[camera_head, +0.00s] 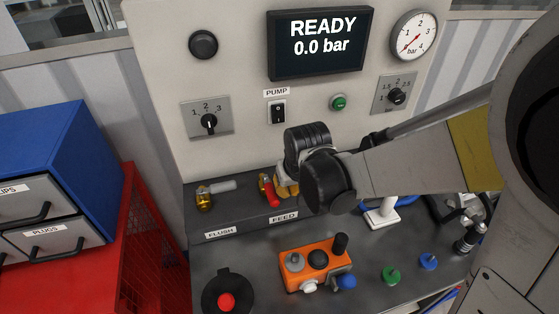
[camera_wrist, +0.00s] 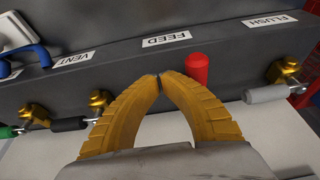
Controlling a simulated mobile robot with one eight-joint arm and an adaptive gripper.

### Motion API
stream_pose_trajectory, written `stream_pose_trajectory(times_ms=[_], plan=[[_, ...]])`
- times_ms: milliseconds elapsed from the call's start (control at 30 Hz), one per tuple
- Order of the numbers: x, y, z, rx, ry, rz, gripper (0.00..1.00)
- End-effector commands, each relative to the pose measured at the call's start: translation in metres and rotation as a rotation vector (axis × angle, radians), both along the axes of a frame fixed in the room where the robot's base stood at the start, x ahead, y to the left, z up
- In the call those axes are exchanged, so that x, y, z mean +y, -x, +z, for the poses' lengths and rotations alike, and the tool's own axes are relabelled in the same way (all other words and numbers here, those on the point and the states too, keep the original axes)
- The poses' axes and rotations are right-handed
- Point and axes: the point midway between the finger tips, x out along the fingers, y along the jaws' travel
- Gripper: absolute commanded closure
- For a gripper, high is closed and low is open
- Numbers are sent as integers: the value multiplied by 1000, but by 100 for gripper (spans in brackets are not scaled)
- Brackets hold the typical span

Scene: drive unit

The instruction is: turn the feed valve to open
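The feed valve's red handle (camera_head: 270,191) sits on the grey ledge behind the FEED label (camera_head: 284,217). In the head view it slants down toward the label. In the wrist view the red handle (camera_wrist: 197,69) stands just right of my fingertips, toward the FEED label (camera_wrist: 166,39). My gripper (camera_wrist: 160,78) has its yellow fingers curved together with the tips meeting, and nothing clearly between them. In the head view my gripper (camera_head: 287,187) is just right of the handle; I cannot tell if they touch. The valve's body is hidden behind my fingers.
The flush valve's grey handle (camera_head: 222,186) lies to the left. The vent valve's black handle (camera_wrist: 70,124) is left in the wrist view. An orange block (camera_head: 316,262) with knobs stands in front. The panel display (camera_head: 320,42) reads READY, 0.0 bar.

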Motion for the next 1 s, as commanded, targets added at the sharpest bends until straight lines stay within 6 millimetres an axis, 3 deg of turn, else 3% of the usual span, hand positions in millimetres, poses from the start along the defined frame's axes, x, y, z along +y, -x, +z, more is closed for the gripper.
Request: stream_pose_trajectory(times_ms=[267,800,1000], plan=[[-5,-2,7,0,0,0,100],[-8,12,76,0,0,0,100],[-8,13,78,0,0,0,100]])
